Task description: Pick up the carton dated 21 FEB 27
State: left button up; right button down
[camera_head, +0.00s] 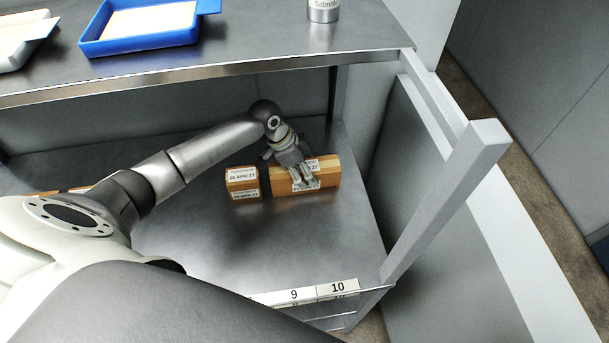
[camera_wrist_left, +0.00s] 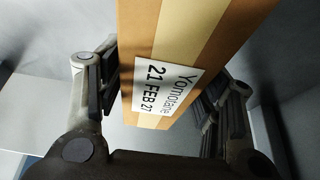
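The brown carton (camera_head: 328,178) with pale tape stands on the lower shelf, and its label is partly covered by my gripper in the head view. In the left wrist view the same carton (camera_wrist_left: 144,35) shows a white label reading 21 FEB 27. My left gripper (camera_head: 305,182) is at the carton's front. In the left wrist view its fingers (camera_wrist_left: 160,102) lie on either side of the carton, very close to its sides. Whether both pads press on it I cannot tell. My right gripper is not in view.
A smaller carton (camera_head: 243,176), its label seeming to read 26 APR 27, stands close to the left. The upper shelf (camera_head: 270,42) overhangs, with a blue tray (camera_head: 150,42) and a can (camera_head: 323,10). A post (camera_head: 440,205) stands right. The shelf front is clear behind labels 9 and 10.

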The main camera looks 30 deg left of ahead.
pick_arm(q)
jog(key=c, duration=0.7)
jog(key=shift+c, duration=0.2)
jog(key=shift+r, duration=0.15)
